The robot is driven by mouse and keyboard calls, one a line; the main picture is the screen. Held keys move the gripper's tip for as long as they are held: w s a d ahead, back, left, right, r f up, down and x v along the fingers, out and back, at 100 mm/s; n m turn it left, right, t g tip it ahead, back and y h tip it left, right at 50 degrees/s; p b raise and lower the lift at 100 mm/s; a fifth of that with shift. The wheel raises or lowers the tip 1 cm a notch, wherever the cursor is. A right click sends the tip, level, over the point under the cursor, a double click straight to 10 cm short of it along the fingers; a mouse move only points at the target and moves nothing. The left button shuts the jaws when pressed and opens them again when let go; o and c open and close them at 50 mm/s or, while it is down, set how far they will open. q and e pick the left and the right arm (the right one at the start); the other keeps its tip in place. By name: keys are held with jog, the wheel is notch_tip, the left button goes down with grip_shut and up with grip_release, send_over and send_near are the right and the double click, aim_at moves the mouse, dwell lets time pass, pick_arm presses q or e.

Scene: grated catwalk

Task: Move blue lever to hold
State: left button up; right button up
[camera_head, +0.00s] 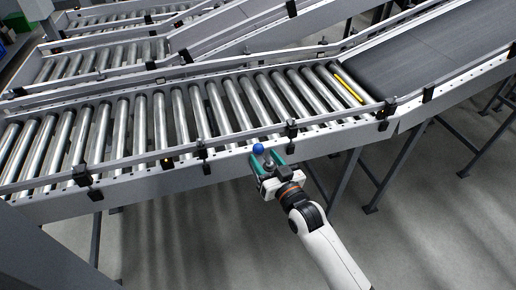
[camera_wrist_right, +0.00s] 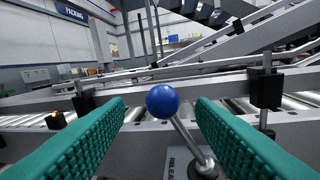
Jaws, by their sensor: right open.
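The blue lever has a round blue knob (camera_head: 258,149) on a metal rod, at the near side rail of the roller conveyor. In the right wrist view the knob (camera_wrist_right: 162,101) sits between the two green fingers, and its rod slants down to the right to a pivot. A plate beside the pivot carries partly hidden lettering that seems to read "RELEASE". My right gripper (camera_head: 267,164) is open around the knob, and a gap shows on each side of it in the right wrist view (camera_wrist_right: 160,125). My left gripper is not in view.
The roller conveyor (camera_head: 140,130) runs behind the lever, with a dark belt (camera_head: 420,60) at the upper right. Black brackets (camera_wrist_right: 265,88) stand along the near rail. Support legs (camera_head: 345,175) stand below, and open floor (camera_head: 440,235) lies at the lower right.

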aim_at(261, 153)
jog(key=x, duration=0.5)
jog(key=shift+d+f, duration=0.1)
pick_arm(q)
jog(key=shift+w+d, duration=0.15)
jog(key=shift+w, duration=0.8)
pick_arm(e)
jog(key=c, duration=0.9)
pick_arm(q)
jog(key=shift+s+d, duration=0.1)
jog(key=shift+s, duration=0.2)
